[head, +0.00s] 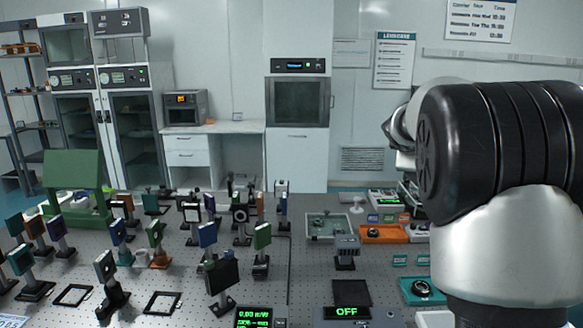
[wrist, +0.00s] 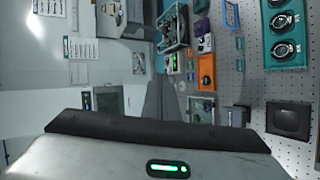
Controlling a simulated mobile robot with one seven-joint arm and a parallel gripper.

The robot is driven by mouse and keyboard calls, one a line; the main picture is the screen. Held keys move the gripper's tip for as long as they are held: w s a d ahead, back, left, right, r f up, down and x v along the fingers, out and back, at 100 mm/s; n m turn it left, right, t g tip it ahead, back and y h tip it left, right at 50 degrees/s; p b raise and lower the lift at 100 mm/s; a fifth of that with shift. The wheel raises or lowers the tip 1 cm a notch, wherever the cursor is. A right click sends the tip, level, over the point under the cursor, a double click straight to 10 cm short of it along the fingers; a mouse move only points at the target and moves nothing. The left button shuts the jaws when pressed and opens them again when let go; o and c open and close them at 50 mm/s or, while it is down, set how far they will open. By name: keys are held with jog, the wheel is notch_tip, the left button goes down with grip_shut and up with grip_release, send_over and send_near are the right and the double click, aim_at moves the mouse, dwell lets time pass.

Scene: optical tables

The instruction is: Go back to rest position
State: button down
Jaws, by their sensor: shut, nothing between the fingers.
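My gripper (wrist: 157,128) shows in the wrist view as a wide pale body with a dark front edge and a lit green indicator, across the bottom of the picture. It is shut and holds nothing. In the head view my arm, white with a black ribbed joint, fills the right side; the gripper itself is hidden there.
The perforated optical table (head: 190,262) is crowded with mounted optics at left and middle. A green stand (head: 72,187) is at its left. An orange tray (head: 384,234) and a teal tray (wrist: 284,47) lie at the right. Cabinets and an oven (head: 298,101) line the back wall.

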jog(key=s+a+r+m+g+y+p, duration=0.1)
jog(key=s+a+m, duration=0.1)
jog(key=s, duration=0.4)
jog(key=s+a+r+m+g+p, duration=0.1)
jog(key=s+r+m, duration=0.15)
jog(key=s, duration=0.35)
jog(key=s+a+f+m+g+y+p, duration=0.1)
jog(key=s+a, duration=0.4)
jog(key=s, duration=0.5)
jog(key=s+a+f+m+g+y+p, duration=0.1)
jog(key=s+a+f+m, duration=0.3)
jog(key=s, duration=0.7)
jog(key=s+a+f+m+g+y+p, duration=0.1)
jog(key=s+a+f+m+y, duration=0.2)
jog(key=s+a, duration=0.3)
jog(key=s+f, duration=0.1)
jog(key=s, duration=0.4)
jog(key=shift+a, duration=0.15)
